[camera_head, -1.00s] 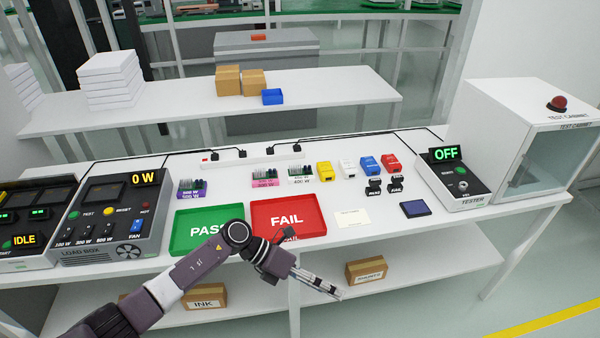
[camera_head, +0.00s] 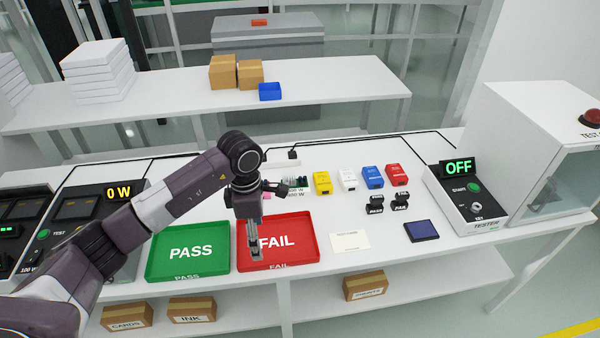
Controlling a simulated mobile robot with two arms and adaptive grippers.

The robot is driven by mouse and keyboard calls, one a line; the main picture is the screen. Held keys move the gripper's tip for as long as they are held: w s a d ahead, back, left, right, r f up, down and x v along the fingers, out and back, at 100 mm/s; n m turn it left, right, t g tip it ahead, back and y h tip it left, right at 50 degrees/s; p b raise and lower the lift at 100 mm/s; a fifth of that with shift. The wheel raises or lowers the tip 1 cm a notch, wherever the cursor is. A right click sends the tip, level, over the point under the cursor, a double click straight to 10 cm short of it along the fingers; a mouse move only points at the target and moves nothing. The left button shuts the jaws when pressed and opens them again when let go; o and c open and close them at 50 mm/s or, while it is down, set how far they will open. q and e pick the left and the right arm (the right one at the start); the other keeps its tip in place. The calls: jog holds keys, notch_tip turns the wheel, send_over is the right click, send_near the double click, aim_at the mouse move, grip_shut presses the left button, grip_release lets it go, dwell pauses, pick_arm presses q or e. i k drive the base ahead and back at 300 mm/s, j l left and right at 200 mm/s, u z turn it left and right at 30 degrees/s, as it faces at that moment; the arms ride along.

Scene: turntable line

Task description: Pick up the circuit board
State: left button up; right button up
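Small circuit boards with green and dark upright parts stand at the back of the bench. The white-based one (camera_head: 294,187) shows partly beside my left wrist. Only a bit of the pink-based one (camera_head: 266,203) shows, close to the wrist. The purple-based one is hidden behind my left arm. My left gripper (camera_head: 255,254) points down over the red FAIL tray (camera_head: 311,257), in front of the boards and apart from them. I see nothing between its fingers, but their gap is not clear. My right gripper is out of view.
A green PASS tray (camera_head: 160,273) lies left of the FAIL tray. Yellow, white, blue and red blocks (camera_head: 372,177) stand right of the boards, with two black stamps (camera_head: 400,202) before them. A cream card (camera_head: 350,241), a dark blue pad (camera_head: 421,231) and the tester (camera_head: 470,205) are further right.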

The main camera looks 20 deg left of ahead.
aim_at(299, 186)
jog(key=i, duration=0.95)
